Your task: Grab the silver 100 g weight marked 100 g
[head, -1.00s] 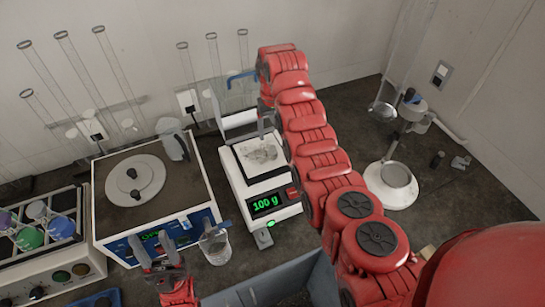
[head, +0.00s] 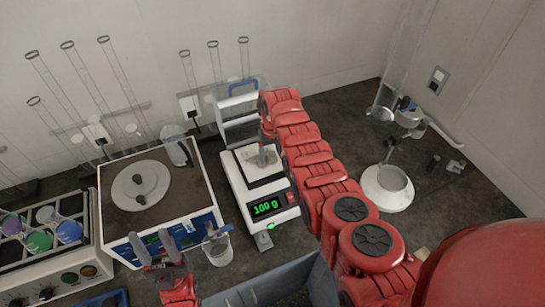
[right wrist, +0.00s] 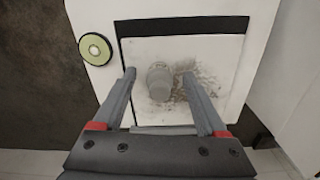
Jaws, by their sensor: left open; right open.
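The silver weight (right wrist: 158,83) stands on the smudged pale pan of the white balance (head: 273,214), whose green display reads 100 g. The weight's own marking is too small to read. In the right wrist view, my right gripper (right wrist: 160,76) is open, with one finger on each side of the weight and gaps between. In the head view, my right gripper (head: 265,152) is low over the pan and mostly hides the weight. My left gripper (head: 155,246) is open and empty in front of the sieve shaker.
A grey bin (head: 290,275) is in front. A white round stand (head: 388,188) is to the right.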

